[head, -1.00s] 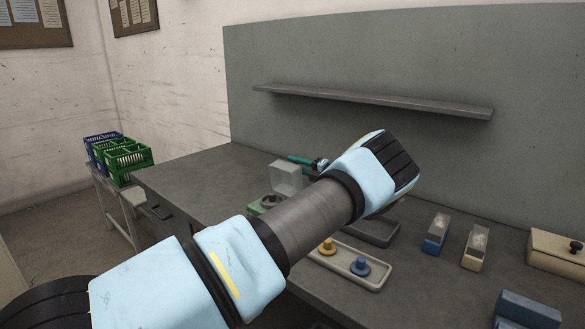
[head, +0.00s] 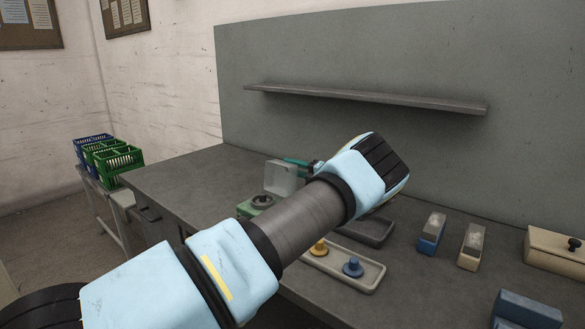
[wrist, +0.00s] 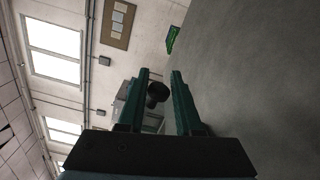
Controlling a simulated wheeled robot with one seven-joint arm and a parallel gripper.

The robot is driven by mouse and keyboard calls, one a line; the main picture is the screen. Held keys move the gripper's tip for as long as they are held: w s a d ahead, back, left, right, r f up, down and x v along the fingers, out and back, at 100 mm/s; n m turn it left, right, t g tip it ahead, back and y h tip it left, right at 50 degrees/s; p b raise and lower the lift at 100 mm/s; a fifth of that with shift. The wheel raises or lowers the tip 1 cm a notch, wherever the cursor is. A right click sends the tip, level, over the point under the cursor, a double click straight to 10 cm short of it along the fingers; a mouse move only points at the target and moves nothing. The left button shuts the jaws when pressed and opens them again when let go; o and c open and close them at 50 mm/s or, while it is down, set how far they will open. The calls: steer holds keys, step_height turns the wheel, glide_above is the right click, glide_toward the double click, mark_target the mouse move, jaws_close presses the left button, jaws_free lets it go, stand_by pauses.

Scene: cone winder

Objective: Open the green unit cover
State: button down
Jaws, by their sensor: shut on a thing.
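The green unit (head: 247,209) sits on the grey bench, left of my forearm, with a dark round part (head: 262,201) on top. Its clear cover (head: 281,177) stands raised at the unit's back, roughly upright. My gripper (head: 300,162) is at the upper right of the cover, its green fingers pointing left. In the wrist view my gripper (wrist: 160,85) is shut on the cover's black knob (wrist: 157,91), which shows between the fingers. The pale cover (wrist: 128,100) shows behind the knob. My wrist and forearm hide part of the bench beyond.
A tray with a yellow and a blue knobbed piece (head: 352,267) lies right of the unit. A dark tray (head: 372,232), two small blocks (head: 432,232) and a beige box (head: 556,250) stand farther right. A shelf (head: 365,98) is on the back panel. The bench's left end is clear.

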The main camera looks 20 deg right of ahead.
steer(key=shift+s+a+f, duration=0.15)
steer(key=shift+a+f, duration=0.05)
steer(key=shift+f, duration=0.45)
steer(key=c, duration=0.9)
jaws_free()
steer(key=shift+o, duration=1.4)
steer(key=shift+d+r, duration=0.1)
steer(key=shift+r, duration=0.25)
steer(key=b+v, duration=0.3)
steer(key=v, duration=0.7)
steer(key=shift+s+d, duration=0.25)
